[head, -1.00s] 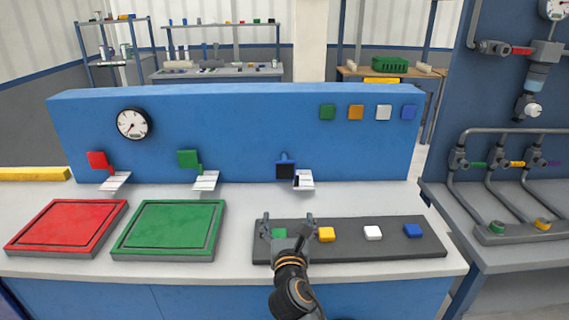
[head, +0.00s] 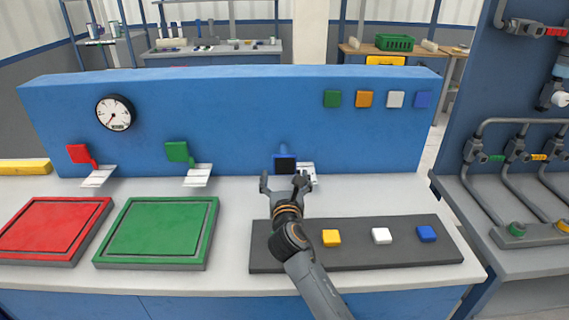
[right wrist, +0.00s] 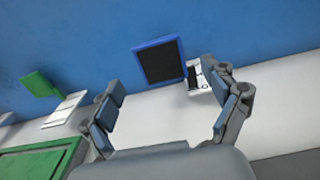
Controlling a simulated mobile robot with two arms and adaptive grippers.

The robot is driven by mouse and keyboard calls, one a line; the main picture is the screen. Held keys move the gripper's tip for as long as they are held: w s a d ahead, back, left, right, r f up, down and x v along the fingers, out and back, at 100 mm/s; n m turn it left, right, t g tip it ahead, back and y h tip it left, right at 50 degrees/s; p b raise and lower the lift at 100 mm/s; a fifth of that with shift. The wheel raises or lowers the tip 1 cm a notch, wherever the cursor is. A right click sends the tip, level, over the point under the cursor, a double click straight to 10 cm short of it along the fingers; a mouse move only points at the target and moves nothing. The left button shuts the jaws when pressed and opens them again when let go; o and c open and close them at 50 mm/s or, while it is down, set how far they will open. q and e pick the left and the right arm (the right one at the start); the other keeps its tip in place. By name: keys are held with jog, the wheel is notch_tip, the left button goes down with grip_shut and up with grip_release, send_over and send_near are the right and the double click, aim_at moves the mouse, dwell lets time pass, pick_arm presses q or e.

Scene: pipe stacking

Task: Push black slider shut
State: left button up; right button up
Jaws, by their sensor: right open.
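The black square piece with a blue frame (head: 285,164), which looks like the black slider, is on the front of the blue panel (head: 230,130). It also shows large in the right wrist view (right wrist: 160,62). A white label card (head: 309,173) is beside it on the right. My right gripper (head: 283,180) is open and empty, its fingers pointing at the panel just in front of and below the black piece. In the right wrist view the black piece lies beyond and between the fingers (right wrist: 165,88), apart from them. My left gripper is out of view.
A red tray (head: 50,261) and a green tray (head: 155,262) are on the left of the white bench. A dark strip (head: 365,255) holds yellow, white and blue blocks; my right arm passes over its left end. Red (head: 79,154) and green (head: 177,151) flags and a gauge are on the panel.

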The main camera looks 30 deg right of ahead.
aim_at(285, 164)
jog(key=x, duration=0.6)
jog(key=shift+w+d, duration=0.15)
jog(key=shift+w, duration=0.15)
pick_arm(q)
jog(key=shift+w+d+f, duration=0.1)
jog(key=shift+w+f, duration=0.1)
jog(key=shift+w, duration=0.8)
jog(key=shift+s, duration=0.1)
